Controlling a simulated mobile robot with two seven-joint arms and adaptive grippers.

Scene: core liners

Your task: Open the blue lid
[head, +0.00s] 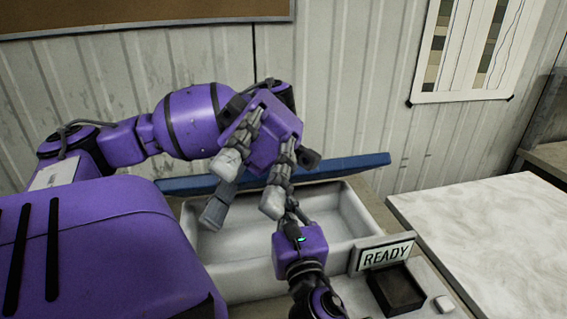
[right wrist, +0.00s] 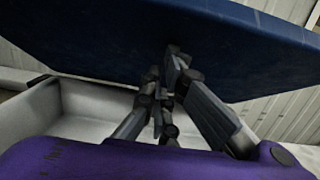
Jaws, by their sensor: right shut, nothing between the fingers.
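The blue lid (head: 350,163) is raised at the back of a white open-topped box (head: 225,245); the head view shows it nearly edge-on. In the right wrist view the lid's broad dark-blue face (right wrist: 110,35) slants overhead. My right gripper (head: 284,183) reaches up over the box from the front. In the right wrist view its fingers (right wrist: 172,58) are shut and empty, with their tips at or very near the lid face; I cannot tell if they touch. My left gripper (head: 243,206) hangs over the box with its fingers spread and empty, hiding part of the lid.
A READY sign (head: 386,256) stands at the box's front right corner, beside a dark tray (head: 396,288) and a small white block (head: 444,304). A pale table (head: 490,225) lies to the right, its top clear. A ribbed wall (head: 360,100) rises close behind the lid.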

